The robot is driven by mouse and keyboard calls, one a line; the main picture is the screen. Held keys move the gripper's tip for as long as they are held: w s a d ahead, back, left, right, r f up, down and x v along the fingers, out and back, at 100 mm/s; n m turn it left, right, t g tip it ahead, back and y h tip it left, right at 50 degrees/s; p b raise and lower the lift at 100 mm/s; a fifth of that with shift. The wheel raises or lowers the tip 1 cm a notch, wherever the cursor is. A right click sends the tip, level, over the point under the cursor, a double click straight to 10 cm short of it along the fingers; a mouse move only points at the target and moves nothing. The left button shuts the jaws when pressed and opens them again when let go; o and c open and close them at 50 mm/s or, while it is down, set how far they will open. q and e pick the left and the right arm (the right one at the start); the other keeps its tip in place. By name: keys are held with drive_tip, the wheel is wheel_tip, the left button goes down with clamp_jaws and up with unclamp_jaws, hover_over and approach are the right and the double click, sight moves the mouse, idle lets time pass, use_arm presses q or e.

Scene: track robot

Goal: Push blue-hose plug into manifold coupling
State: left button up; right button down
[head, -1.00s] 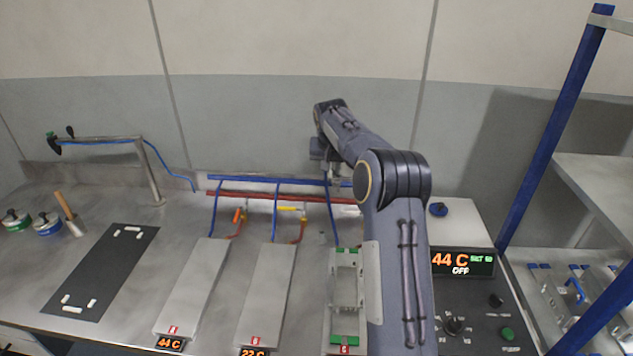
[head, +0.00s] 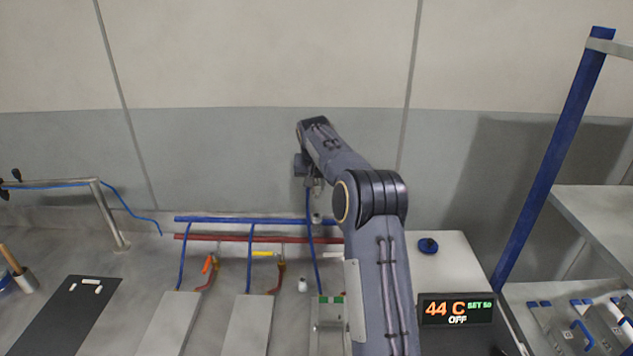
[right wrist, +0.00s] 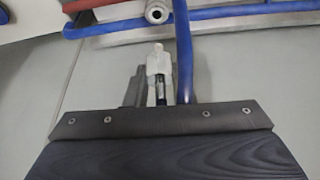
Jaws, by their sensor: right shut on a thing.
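My right gripper (head: 312,184) hangs above the blue manifold bar (head: 215,219) near the back wall in the head view. In the right wrist view it is shut on the pale plug (right wrist: 158,64), which sticks out beyond the dark finger. The blue hose (right wrist: 183,55) runs close beside the plug; in the head view the hose (head: 312,248) drops from the gripper past the bars towards the plate. A round white coupling (right wrist: 157,12) with an open bore faces the wrist camera beyond the plug's tip. Plug and coupling appear apart. My left gripper is out of view.
A red bar (head: 215,238) runs below the blue one. Grey plates (head: 247,325) with hoses stand in front. A blue shelf post (head: 552,160) rises at the right, beside a temperature display (head: 457,310). The wall is close behind the gripper.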

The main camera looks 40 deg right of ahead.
sight(316, 194)
drive_tip(key=shift+f, duration=2.5)
drive_tip(key=shift+a, duration=0.1)
drive_tip(key=shift+s+f+b, duration=0.1)
drive_tip(key=shift+f+b, duration=1)
drive_tip(key=shift+f, duration=0.5)
drive_tip(key=c, duration=1.1)
unclamp_jaws()
drive_tip(key=shift+c, duration=0.2)
drive_tip(key=shift+r, duration=0.1)
drive_tip(key=p+v, duration=0.2)
drive_tip(key=v, duration=0.5)
drive_tip(key=shift+s+r, duration=0.2)
drive_tip(key=shift+r, duration=0.1)
